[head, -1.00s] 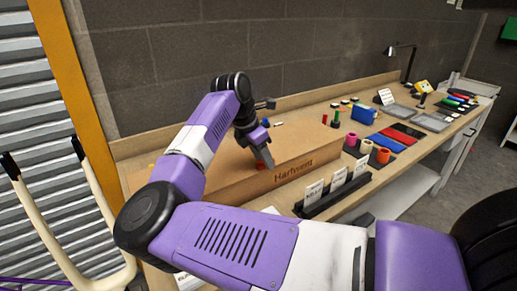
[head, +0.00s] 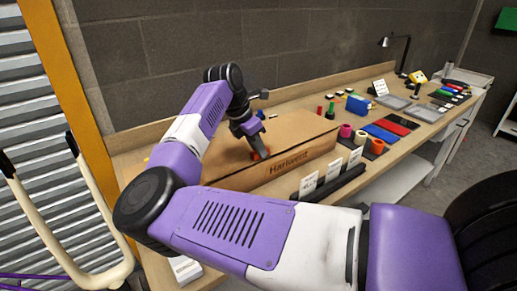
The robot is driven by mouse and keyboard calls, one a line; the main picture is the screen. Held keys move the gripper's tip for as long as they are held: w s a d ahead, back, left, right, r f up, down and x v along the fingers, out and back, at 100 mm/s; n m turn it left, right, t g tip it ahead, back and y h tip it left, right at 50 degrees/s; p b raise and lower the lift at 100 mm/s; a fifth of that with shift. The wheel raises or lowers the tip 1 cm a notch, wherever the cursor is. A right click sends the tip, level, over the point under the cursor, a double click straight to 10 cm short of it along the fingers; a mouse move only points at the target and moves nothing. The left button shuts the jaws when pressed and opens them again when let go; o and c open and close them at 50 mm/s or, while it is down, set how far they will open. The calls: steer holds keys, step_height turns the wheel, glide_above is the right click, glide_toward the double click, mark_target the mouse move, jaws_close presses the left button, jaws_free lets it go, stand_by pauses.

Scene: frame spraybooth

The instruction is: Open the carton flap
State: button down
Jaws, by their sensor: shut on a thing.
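The carton (head: 302,132) is a long, low brown cardboard box with "Hartwent" printed on its front side. It lies on the workbench in the head view. My gripper (head: 258,154) points down at the carton's top near its front edge, left of the print. Its jaws are shut on the edge of the carton flap, with a reddish tip showing there. A dark shadow lies on the top just left of the jaws. My arm hides the carton's left part, and the flap's exact angle is hard to tell.
Upright label cards (head: 332,170) in a black holder stand before the carton. Tape rolls (head: 345,131), a blue box (head: 358,105), red and blue mats, grey trays and a lamp (head: 400,50) lie to the right. A cream tubular frame (head: 35,220) stands at left. A block wall is behind.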

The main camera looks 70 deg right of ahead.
steer(key=shift+w+d+r+g+y+p, duration=0.15)
steer(key=shift+r+p, duration=0.1)
steer(key=shift+r, duration=0.15)
steer(key=shift+w+a+r+g+y+p, duration=0.1)
steer(key=shift+r+g+y+p, duration=0.1)
steer(key=shift+r, duration=0.2)
steer(key=shift+w+d+r+g+y+p, duration=0.15)
steer(key=shift+r+g+p, duration=0.15)
steer(key=shift+r+p, duration=0.25)
steer(key=shift+w+d+r+g+y+p, duration=0.15)
steer(key=shift+r+g+p, duration=0.1)
steer(key=shift+r+p, duration=0.3)
steer(key=shift+w+d+r+n+p, duration=0.1)
steer(key=shift+w+r+n+p, duration=0.2)
steer(key=shift+r, duration=0.25)
steer(key=shift+w+d+r+g+y+p, duration=0.25)
steer(key=shift+r+g+p, duration=0.2)
steer(key=shift+r+g, duration=0.15)
steer(key=shift+w+d+r+g+y, duration=0.15)
steer(key=shift+w+r+g, duration=0.15)
steer(key=shift+r, duration=0.2)
steer(key=shift+w+d+r+g+y, duration=0.2)
steer(key=shift+w+r, duration=0.1)
steer(key=shift+r, duration=0.15)
